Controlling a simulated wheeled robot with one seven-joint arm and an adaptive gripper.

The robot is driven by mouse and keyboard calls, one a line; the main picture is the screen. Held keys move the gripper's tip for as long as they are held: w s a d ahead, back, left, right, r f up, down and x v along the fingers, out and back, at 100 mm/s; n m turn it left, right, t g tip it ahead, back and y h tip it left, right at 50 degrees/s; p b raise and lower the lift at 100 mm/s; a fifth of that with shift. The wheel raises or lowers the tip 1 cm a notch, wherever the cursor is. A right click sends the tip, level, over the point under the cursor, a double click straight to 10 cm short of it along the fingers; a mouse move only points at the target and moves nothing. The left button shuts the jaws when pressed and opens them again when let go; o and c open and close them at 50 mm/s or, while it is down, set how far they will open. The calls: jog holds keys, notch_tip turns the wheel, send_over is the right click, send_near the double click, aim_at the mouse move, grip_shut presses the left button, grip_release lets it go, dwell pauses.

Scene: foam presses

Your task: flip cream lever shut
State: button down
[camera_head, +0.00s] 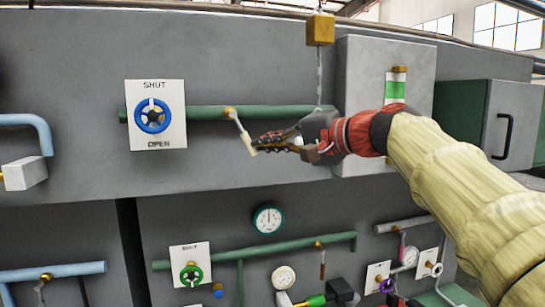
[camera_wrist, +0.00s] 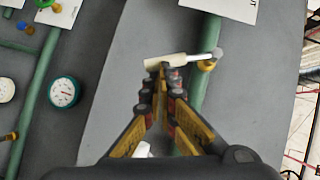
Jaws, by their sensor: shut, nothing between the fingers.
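The cream lever (camera_head: 243,135) hangs from a brass valve fitting (camera_head: 229,113) on the upper green pipe (camera_head: 276,110), slanting down and to the right. My gripper (camera_head: 256,144) comes from the right with its fingers closed, its tips at the lever's lower end. In the wrist view the lever's cream grip (camera_wrist: 165,60) lies across the tips of my gripper (camera_wrist: 165,72), and its metal stem runs right to the brass fitting (camera_wrist: 206,65). The tips look to be touching or very near the grip; I cannot tell which. Nothing shows between the fingers.
A blue handwheel (camera_head: 152,116) on a SHUT/OPEN plate sits left on the same pipe. A brass block (camera_head: 320,29) hangs on a cord above my wrist. A grey box (camera_head: 362,66) stands behind my arm. Gauges and a green handwheel (camera_head: 191,274) are below.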

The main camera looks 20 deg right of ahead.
aim_at(255, 153)
jog(key=a+f+m+t+y+b, duration=0.1)
jog(key=f+b, duration=0.1)
jog(key=b, duration=0.1)
jog(key=shift+a+m+b, duration=0.3)
jog(key=shift+m+b, duration=0.1)
jog(key=shift+a+f+m+t+b, duration=0.1)
jog(key=shift+a+m+t+b, duration=0.3)
jog(key=shift+b, duration=0.5)
jog(key=shift+a+m, duration=0.15)
jog(key=shift+m, duration=0.15)
